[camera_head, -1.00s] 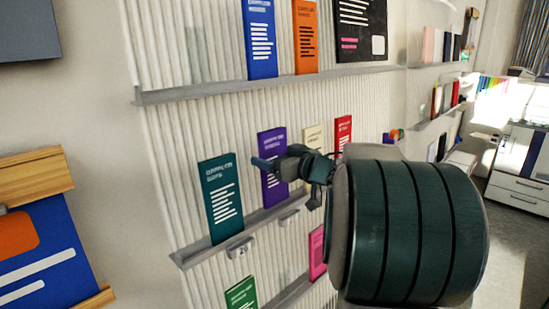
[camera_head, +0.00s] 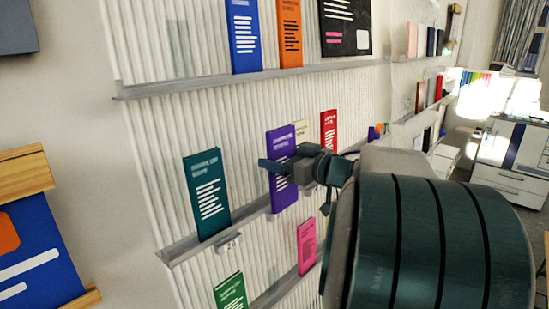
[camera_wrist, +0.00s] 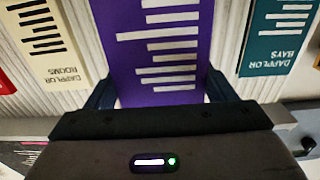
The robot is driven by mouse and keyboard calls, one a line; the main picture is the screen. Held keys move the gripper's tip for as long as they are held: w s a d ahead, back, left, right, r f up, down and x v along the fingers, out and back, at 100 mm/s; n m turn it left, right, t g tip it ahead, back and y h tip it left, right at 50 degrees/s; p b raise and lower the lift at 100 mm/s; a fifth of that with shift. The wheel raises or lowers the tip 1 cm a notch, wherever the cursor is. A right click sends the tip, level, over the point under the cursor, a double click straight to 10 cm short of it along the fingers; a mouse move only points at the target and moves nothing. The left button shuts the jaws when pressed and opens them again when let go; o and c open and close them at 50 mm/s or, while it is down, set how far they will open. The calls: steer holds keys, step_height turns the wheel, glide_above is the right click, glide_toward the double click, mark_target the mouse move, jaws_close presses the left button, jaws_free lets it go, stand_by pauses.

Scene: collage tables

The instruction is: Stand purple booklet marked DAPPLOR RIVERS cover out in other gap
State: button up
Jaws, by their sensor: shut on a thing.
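My gripper (camera_head: 284,169) is shut on the purple booklet (camera_head: 281,145), gripping it by its side edges. In the wrist view the purple booklet (camera_wrist: 160,20) stands between the two fingers, white text lines on its face; its title is not visible there. In the head view it is upright, cover outward, in front of the middle ledge and partly covering the cream booklet (camera_head: 302,131). Whether its foot touches the ledge I cannot tell. The teal DAPPLOR BAYS booklet (camera_wrist: 276,40) is to the right in the wrist view, and the cream DAPPLOR ROOMS booklet (camera_wrist: 45,45) to the left.
The teal booklet (camera_head: 207,190) stands on the middle ledge (camera_head: 190,243), with bare ledge right of it. A red booklet (camera_head: 329,132) is farther right. Pink (camera_head: 306,245) and green (camera_head: 230,292) booklets stand below. Blue (camera_head: 243,35) and orange (camera_head: 289,32) ones stand above.

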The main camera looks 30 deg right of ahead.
steer(key=shift+x, duration=3.75)
steer(key=shift+f, duration=0.15)
steer(key=shift+f, duration=0.45)
steer(key=shift+s+f, duration=0.1)
steer(key=shift+f, duration=0.05)
